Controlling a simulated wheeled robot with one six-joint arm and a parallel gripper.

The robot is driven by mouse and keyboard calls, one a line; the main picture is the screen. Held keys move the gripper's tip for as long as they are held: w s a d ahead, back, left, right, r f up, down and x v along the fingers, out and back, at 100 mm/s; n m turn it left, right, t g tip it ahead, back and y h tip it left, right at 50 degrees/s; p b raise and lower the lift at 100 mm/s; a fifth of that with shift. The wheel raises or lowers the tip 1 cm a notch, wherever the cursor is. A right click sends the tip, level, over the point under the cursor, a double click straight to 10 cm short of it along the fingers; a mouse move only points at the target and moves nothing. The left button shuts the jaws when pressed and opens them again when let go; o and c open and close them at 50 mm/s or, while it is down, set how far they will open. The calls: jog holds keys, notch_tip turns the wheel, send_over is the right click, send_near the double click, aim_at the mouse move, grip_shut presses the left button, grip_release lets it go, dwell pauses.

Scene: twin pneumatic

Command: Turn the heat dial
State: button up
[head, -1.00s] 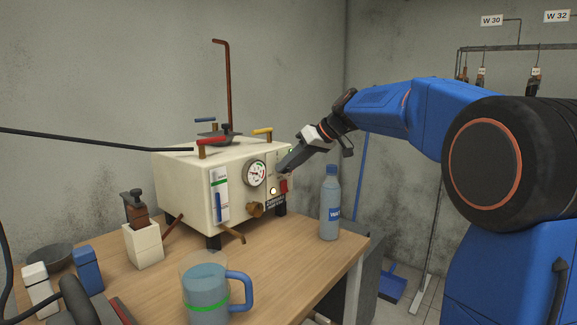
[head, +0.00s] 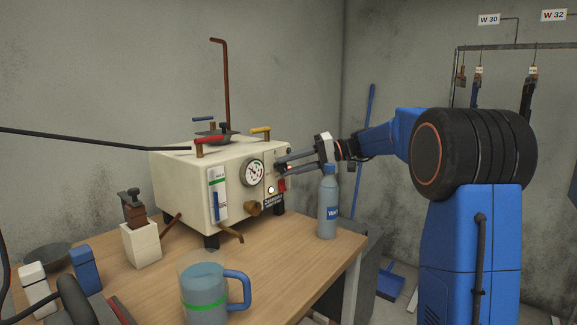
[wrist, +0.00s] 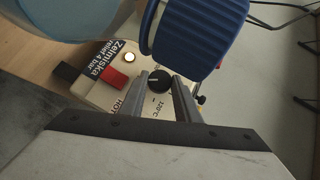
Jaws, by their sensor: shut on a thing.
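The heat dial (wrist: 160,82) is a small black knob with a pale mark, on the cream machine (head: 185,200) on the table. In the wrist view, a "120°C" label and part of "HOT" are printed near it. My gripper (wrist: 163,77) has one finger on each side of the dial and is shut on it.
A water bottle (head: 328,205) stands just under my gripper. A red switch (head: 282,185) and a lit lamp (head: 270,189) sit below the dial. A gauge (head: 252,172) is left of it. A blue-handled jug (head: 203,290) stands in front.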

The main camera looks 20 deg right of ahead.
jog(key=shift+f+m+y, duration=0.15)
jog(key=shift+m+y, duration=0.55)
jog(key=o, duration=1)
jog(key=shift+d, duration=0.1)
jog(key=v, duration=1.7)
jog(key=shift+w+d+f, duration=0.1)
jog(key=shift+d, duration=0.1)
